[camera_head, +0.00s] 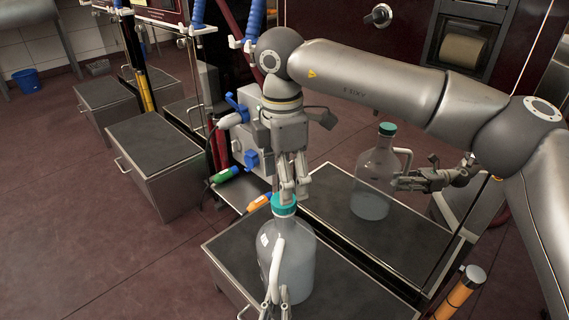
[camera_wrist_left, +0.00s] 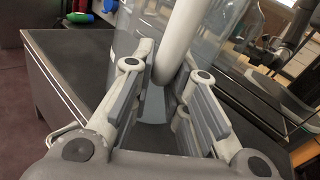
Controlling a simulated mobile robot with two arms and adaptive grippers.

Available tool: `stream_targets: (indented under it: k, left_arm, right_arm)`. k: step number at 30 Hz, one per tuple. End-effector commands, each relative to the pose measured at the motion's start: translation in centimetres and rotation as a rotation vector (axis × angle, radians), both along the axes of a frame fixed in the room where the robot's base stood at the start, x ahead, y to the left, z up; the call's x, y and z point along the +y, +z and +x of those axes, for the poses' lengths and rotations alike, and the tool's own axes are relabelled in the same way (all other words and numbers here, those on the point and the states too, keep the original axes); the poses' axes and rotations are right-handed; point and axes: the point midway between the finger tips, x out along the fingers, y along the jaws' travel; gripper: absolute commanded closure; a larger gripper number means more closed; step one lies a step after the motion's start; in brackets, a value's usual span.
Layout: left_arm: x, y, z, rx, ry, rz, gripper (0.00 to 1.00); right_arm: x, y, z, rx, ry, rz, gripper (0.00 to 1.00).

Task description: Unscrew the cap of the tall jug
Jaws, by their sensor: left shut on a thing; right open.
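The tall jug (camera_head: 298,262) is clear with a teal cap (camera_head: 284,209) and stands upright on a dark-topped cabinet. Its pale handle (camera_head: 275,268) faces the front. My left gripper (camera_head: 274,302) is shut on the handle low down; the left wrist view shows the handle (camera_wrist_left: 184,35) between its fingers. My right gripper (camera_head: 289,194) points straight down, open, with its fingertips at the top of the cap. I cannot tell whether they touch the cap, which they partly hide.
A second, green-capped jug (camera_head: 372,178) with a gripper beside it shows behind, apparently a reflection in the dark panel. A grey cabinet (camera_head: 158,155) stands at left. Green (camera_head: 224,176) and orange (camera_head: 258,202) nozzles lie behind the jug.

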Motion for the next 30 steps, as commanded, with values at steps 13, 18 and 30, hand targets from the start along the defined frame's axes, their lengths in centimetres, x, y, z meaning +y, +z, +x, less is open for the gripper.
stream_targets:
  k: [13,18,30]
  left_arm:
    - [-0.1,-0.3,-0.1,0.008,-0.003,-0.002,1.0]
    - [-0.1,-0.3,-0.2,0.008,-0.003,-0.002,1.0]
    - [-0.1,-0.3,-0.1,0.009,-0.004,-0.003,1.0]
  right_arm:
    - [-0.2,-4.8,0.0,0.0,0.0,0.0,0.34]
    - [-0.2,-4.9,0.0,-0.001,0.0,0.0,0.34]
    - [-0.2,-4.9,0.0,0.0,0.001,0.0,0.75]
